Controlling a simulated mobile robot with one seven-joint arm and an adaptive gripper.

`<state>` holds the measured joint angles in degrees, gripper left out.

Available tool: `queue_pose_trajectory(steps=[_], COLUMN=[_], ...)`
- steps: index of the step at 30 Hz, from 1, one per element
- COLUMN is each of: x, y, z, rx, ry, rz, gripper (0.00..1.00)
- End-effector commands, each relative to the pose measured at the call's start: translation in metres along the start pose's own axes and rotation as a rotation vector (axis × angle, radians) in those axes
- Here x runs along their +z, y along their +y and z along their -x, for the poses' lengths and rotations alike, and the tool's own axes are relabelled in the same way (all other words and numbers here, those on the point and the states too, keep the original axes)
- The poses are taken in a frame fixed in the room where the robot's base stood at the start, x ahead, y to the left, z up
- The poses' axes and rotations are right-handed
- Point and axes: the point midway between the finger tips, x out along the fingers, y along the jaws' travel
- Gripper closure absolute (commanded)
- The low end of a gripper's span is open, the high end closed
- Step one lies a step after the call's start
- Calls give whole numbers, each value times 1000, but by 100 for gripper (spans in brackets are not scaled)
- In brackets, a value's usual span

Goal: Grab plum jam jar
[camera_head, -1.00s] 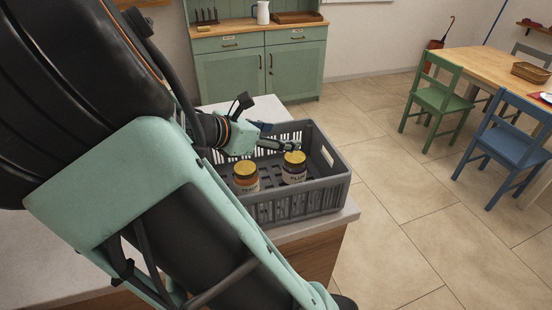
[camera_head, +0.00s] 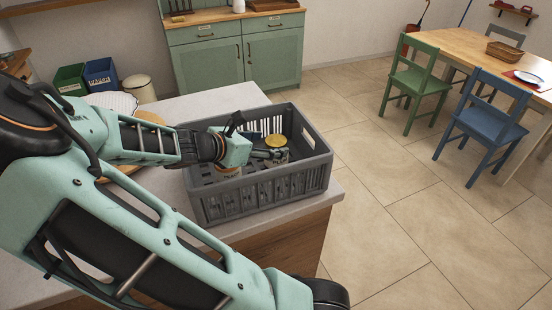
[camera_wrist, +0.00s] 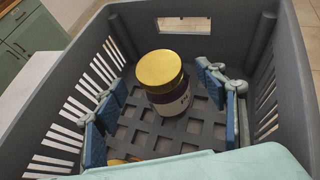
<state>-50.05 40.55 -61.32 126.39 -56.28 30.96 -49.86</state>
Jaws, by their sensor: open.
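The plum jam jar, with a gold lid, stands upright in the far part of the grey crate; its lid (camera_head: 277,140) shows in the head view. The jar also shows in the wrist view (camera_wrist: 163,75), with its dark contents and pale label partly visible. My gripper (camera_head: 266,153) is inside the crate, close to the jar. In the wrist view its blue-padded fingers (camera_wrist: 160,82) are spread to the left and right of the jar, with gaps visible on both sides. The jar's lower body is hidden by my gripper in the head view.
The grey crate (camera_head: 262,198) has slatted walls around my gripper and stands on the pale counter (camera_head: 172,215). A second jar (camera_head: 228,170) is mostly hidden under my gripper; a bit of yellow (camera_wrist: 125,160) shows low in the wrist view. Chairs and a table stand far right.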

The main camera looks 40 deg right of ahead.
Motion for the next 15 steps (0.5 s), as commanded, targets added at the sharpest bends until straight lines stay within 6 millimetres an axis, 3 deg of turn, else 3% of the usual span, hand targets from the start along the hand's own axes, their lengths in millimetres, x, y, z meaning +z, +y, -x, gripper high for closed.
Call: queue_pose_trajectory(steps=[6,15], x=[0,0], y=[-2,-1], z=[-32,-40], rx=[-5,-1], ry=[-3,0], rz=[1,0], gripper=[35,35])
